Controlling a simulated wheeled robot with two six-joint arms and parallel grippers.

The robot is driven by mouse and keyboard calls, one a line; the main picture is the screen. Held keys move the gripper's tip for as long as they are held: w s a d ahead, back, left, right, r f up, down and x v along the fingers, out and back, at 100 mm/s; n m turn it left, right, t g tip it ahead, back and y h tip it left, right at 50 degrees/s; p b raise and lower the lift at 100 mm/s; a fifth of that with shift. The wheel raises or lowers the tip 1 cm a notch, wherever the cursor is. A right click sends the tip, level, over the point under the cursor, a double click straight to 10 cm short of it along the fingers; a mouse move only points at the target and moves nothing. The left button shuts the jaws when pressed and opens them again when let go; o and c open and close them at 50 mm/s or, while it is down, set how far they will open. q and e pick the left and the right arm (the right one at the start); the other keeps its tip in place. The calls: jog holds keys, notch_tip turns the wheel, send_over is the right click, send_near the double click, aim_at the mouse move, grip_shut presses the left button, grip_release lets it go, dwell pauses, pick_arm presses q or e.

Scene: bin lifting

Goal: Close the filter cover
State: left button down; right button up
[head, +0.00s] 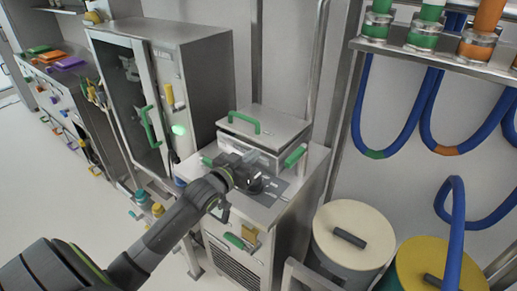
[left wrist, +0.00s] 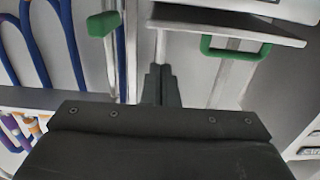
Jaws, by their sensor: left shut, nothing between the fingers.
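The filter cover, which I take to be the steel lid (head: 280,123) with a green handle (head: 243,122), sits over a steel box (head: 265,158) on the cabinet top. I cannot tell how far it stands open. In the left wrist view a steel plate (left wrist: 215,25) with a green handle (left wrist: 235,48) shows above the fingers. My left gripper (head: 262,184) is in front of the box, low by the cabinet top, and hides part of it. Its fingers (left wrist: 160,85) are shut with nothing between them. My right gripper is not in view.
A green side handle (head: 295,155) is at the box's right. A tall glass-door cabinet (head: 165,85) stands left of it. Two lidded drums (head: 352,225) and hanging blue hoses (head: 362,105) are to the right. The floor at left is clear.

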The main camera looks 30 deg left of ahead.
pick_arm(q)
jog(key=a+r+g, duration=0.3)
jog(key=a+r, duration=0.3)
jog(key=p, duration=0.2)
send_over(251, 136)
jog(key=s+d, duration=0.2)
notch_tip(251, 136, down, 3)
jog(key=f, duration=0.3)
jog(key=shift+s+a+f, duration=0.1)
jog(key=shift+s+f, duration=0.2)
jog(key=shift+f, duration=0.15)
